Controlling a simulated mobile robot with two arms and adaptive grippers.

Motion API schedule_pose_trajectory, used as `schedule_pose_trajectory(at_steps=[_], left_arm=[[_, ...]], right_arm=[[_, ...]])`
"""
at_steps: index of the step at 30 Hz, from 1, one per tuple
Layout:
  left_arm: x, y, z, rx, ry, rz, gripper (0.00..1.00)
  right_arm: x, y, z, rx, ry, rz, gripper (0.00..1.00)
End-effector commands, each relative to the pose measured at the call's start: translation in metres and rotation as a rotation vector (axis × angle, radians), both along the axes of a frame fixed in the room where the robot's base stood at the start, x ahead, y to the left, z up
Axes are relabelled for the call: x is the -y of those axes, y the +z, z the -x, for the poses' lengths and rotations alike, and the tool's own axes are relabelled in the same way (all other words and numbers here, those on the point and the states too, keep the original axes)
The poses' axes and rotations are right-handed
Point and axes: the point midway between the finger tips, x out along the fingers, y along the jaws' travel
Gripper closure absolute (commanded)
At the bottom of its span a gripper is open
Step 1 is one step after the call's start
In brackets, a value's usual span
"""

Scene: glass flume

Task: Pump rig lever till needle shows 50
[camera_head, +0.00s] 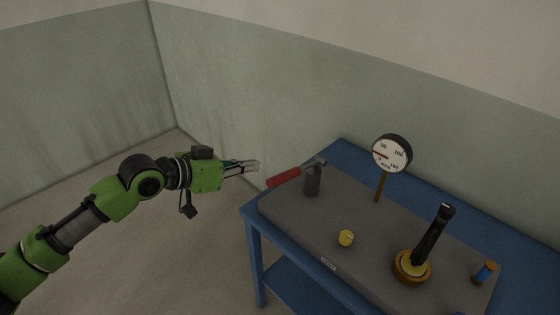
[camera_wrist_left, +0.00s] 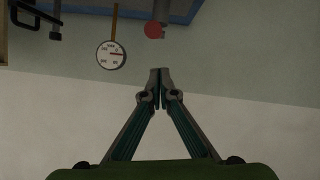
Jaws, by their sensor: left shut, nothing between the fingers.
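A lever with a red grip (camera_head: 284,177) sits on a dark grey post (camera_head: 312,182) at the rig's left end; its round red end (camera_wrist_left: 152,30) shows in the left wrist view. A white round gauge (camera_head: 392,153) stands on a thin brown stem; its red needle points left, near the 0 mark, below the 50. It hangs upside down in the left wrist view (camera_wrist_left: 111,55). My left gripper (camera_head: 257,166) is shut and empty, a little left of the red grip and apart from it. My right gripper is not in view.
The grey rig plate (camera_head: 350,270) lies on a blue table (camera_head: 253,232). Floor left of the table is clear; walls stand behind.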

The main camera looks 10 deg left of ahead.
Motion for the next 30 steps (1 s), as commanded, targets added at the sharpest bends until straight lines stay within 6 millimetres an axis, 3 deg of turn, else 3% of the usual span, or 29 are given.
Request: schedule_pose_trajectory(at_steps=[1,7,20,30], left_arm=[[0.003,0.017,-0.002,-0.005,-0.001,-0.005,1.0],[0.004,0.032,-0.005,-0.029,0.005,-0.023,1.0],[0.007,0.029,-0.009,-0.031,0.006,-0.021,1.0],[0.042,0.005,-0.047,-0.033,0.005,-0.019,1.0]], right_arm=[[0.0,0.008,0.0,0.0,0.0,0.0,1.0],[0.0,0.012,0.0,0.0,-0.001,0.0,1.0],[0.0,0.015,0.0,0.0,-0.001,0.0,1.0],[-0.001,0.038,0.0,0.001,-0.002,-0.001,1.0]])
